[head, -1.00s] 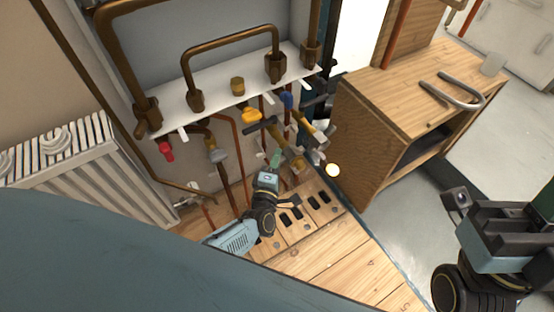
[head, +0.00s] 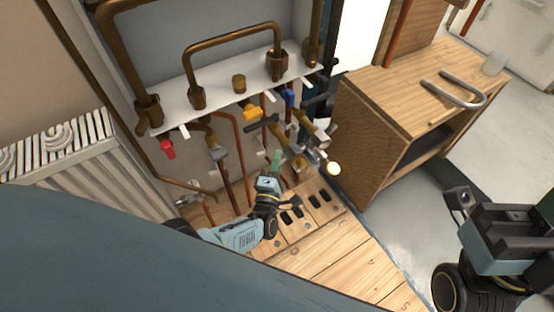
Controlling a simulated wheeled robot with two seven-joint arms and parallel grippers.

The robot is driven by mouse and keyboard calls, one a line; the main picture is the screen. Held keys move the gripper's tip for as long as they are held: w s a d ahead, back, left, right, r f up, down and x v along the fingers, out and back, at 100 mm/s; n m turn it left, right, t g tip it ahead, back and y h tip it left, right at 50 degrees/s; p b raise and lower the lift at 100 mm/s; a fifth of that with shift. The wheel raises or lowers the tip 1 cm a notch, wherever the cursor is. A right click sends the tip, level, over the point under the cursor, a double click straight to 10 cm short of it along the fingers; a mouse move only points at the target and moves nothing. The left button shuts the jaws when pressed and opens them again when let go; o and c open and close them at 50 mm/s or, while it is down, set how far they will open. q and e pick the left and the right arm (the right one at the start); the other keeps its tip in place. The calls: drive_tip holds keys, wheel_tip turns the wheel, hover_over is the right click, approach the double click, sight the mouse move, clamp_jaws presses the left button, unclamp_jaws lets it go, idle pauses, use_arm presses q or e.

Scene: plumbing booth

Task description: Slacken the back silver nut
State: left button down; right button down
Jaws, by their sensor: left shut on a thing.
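My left gripper (head: 270,178) is low in front of the pipework, above the slotted wooden floor panel. Its jaws are shut at a small green piece (head: 276,158) that sticks up from them; what it joins to is hard to see. A silver-grey nut (head: 218,153) sits on the left copper pipe below the white shelf. More fittings, including a brass one (head: 299,163), crowd behind and right of the gripper. I cannot tell which nut is the back silver one. My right gripper (head: 459,199) is at the lower right, away from the pipes; its jaw opening is unclear.
A white shelf (head: 215,92) with thick copper pipes stands above. Red (head: 167,150), yellow (head: 252,114) and blue (head: 289,98) valve handles hang below it. A radiator (head: 88,165) is at left.

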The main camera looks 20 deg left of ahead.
use_arm(q)
drive_tip(key=shift+w+d, duration=0.2)
drive_tip(key=shift+d, duration=0.05)
idle(0.4)
drive_tip(key=c, duration=1.4)
unclamp_jaws()
drive_tip(key=shift+t, duration=0.3)
drive_tip(key=shift+c, duration=0.2)
drive_tip(key=shift+s, duration=0.1)
